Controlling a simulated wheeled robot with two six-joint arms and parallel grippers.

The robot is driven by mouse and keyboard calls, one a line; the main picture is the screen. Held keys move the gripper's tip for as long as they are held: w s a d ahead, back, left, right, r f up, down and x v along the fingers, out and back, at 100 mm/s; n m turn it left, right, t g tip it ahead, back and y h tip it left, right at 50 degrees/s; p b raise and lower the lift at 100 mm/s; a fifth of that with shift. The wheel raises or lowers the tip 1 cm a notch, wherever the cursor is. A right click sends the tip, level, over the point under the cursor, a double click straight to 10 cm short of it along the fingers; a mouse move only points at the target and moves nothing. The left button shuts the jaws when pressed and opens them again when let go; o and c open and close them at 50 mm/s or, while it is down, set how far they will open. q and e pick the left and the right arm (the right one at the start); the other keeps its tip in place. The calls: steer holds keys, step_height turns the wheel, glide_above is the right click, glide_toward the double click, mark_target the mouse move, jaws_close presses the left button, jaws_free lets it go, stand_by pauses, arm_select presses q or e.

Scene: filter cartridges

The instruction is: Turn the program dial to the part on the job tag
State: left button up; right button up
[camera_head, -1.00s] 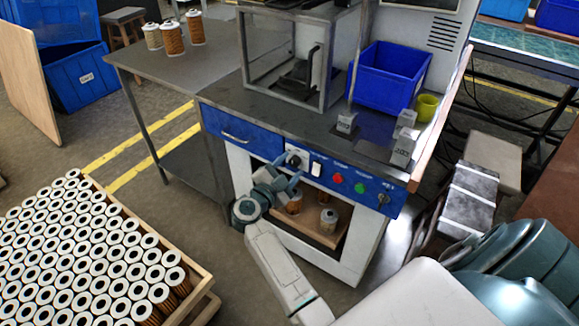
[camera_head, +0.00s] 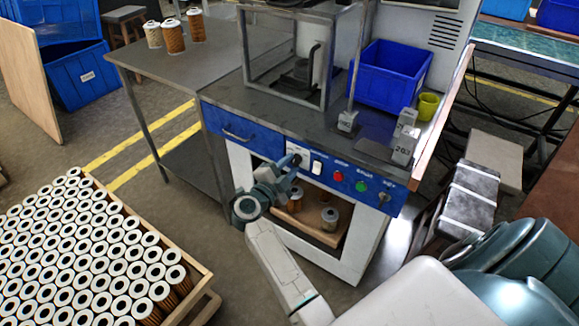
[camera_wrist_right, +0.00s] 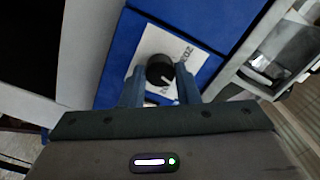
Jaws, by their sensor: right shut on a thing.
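The program dial (camera_wrist_right: 160,70) is a black round knob with a white pointer line, on a white plate (camera_wrist_right: 158,42) with printed numbers that are hard to read. In the right wrist view its pointer slants toward the lower right. My right gripper (camera_head: 292,166) is at the blue front panel (camera_head: 330,174) of the bench and mostly hides the dial in the head view. In the wrist view its two fingers stand on either side of the dial, shut on it. I cannot make out a job tag for certain. My left gripper is not in view.
Red (camera_head: 338,176) and green (camera_head: 361,186) buttons and a white switch (camera_head: 317,167) sit right of the dial. Below is an open shelf (camera_head: 312,228) with cartridges. A blue bin (camera_head: 388,83) and grey blocks, one marked 203 (camera_head: 403,150), stand on the bench. A cartridge crate (camera_head: 196,284) is at left.

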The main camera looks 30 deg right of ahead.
steer(key=shift+f+m, duration=0.1)
steer(key=shift+m, duration=0.4)
steer(key=m+b, duration=0.2)
steer(key=m, duration=0.3)
steer(key=shift+m+b, duration=0.4)
steer(key=shift+m, duration=0.1)
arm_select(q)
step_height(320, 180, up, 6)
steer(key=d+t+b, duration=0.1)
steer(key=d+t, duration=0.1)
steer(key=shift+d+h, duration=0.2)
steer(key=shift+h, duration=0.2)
arm_select(e)
steer(key=shift+m, duration=1.3)
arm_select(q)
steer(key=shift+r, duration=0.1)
arm_select(e)
steer(key=o, duration=1)
steer(key=shift+c, duration=0.2)
